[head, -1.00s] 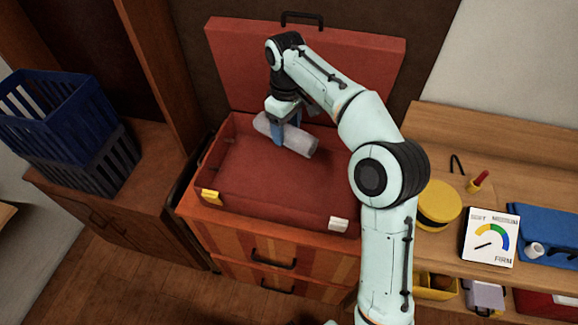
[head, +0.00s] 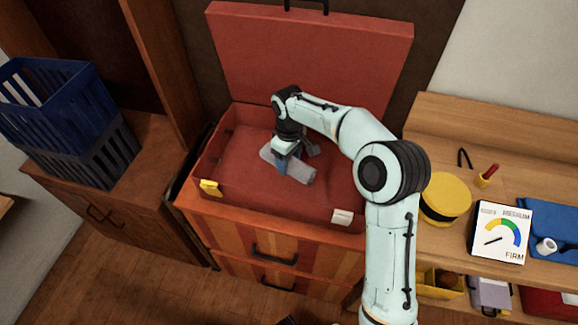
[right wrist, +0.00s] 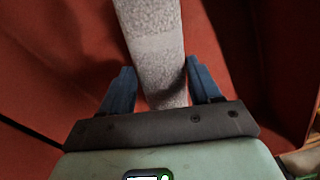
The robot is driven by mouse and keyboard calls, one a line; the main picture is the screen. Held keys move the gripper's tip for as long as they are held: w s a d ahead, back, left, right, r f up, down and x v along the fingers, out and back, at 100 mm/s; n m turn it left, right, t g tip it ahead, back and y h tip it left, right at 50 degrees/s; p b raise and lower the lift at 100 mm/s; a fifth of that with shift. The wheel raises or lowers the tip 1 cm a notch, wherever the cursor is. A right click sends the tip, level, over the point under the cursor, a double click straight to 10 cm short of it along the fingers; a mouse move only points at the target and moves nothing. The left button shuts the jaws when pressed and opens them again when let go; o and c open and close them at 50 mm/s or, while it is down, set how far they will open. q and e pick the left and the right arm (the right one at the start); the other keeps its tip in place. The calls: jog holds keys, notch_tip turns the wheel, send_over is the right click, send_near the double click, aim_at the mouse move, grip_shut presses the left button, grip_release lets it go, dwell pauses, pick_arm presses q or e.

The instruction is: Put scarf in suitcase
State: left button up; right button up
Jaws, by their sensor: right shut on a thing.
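The scarf (head: 302,174) is a grey, rolled-up length of cloth inside the open red suitcase (head: 240,190), low over or on its floor. My right gripper (head: 281,166) reaches down into the suitcase and is shut on the scarf. In the right wrist view, the blue fingers (right wrist: 158,70) stand on either side of the speckled grey scarf (right wrist: 152,40), with red lining around it. I cannot tell whether the scarf's underside rests on the lining. My left gripper is not in view.
The raised suitcase lid (head: 310,60) stands behind. The suitcase sits on a striped drawer chest (head: 230,230). Blue and grey crates (head: 65,115) stand at the left. A wooden shelf at the right holds a yellow round box (head: 443,200) and a dial sign (head: 502,232).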

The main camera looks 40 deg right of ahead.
aim_at(289, 167)
jog(key=shift+f, duration=1.65)
jog(key=shift+f, duration=0.2)
jog(key=o, duration=1.1)
notch_tip(289, 167, up, 12)
jog(key=shift+r+p, duration=0.2)
jog(key=shift+p, duration=0.55)
